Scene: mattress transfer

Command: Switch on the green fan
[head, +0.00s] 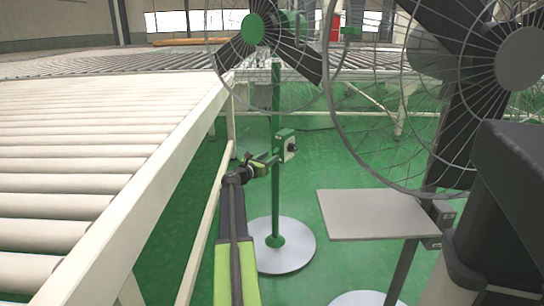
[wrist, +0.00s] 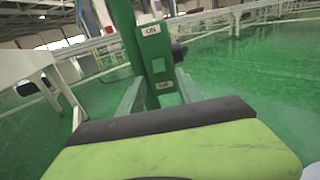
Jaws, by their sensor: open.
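The green fan has a green hub (head: 253,28), a green pole (head: 276,100) and a round pale base (head: 290,257). Its green switch box (head: 285,137) with a dark knob is mounted on the pole. In the wrist view the switch box (wrist: 157,65) carries an "ON" label at the top and a second label lower down, too small to read surely. The dark knob (wrist: 180,52) sticks out on its right side. My gripper (head: 268,160) is open beside the pole, just below the switch box. In the wrist view my gripper's fingers (wrist: 158,88) flank the box's lower part; contact cannot be told.
A roller conveyor (head: 90,130) with a pale side rail runs along the left, close to my arm. A grey fan (head: 520,60) with a wire cage and a flat grey plate (head: 375,213) stand at the right. Green floor (head: 340,160) is clear between them.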

